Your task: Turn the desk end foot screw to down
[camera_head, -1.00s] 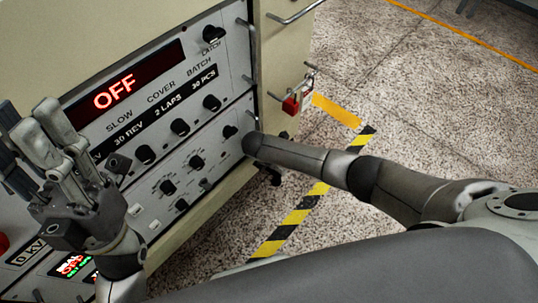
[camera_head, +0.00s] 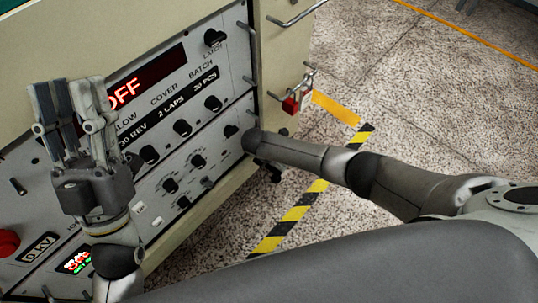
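My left gripper (camera_head: 68,92) is at the left, in front of the control panel, its fingers pointing up. It looks open, with nothing seen between its fingers. My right arm (camera_head: 310,158) comes in from the right and crosses in front of the desk's lower right corner; its gripper is not in view. A dark fitting (camera_head: 268,172) shows low at the desk end, just below that arm. I cannot tell whether it is the desk end foot screw or how it is set.
The control panel (camera_head: 226,70) has several black knobs and a red OFF display (camera_head: 145,78). A red padlock (camera_head: 292,104) hangs on the desk end. A red button (camera_head: 8,242) is at the far left. Speckled floor with yellow-black tape (camera_head: 294,214) lies open to the right.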

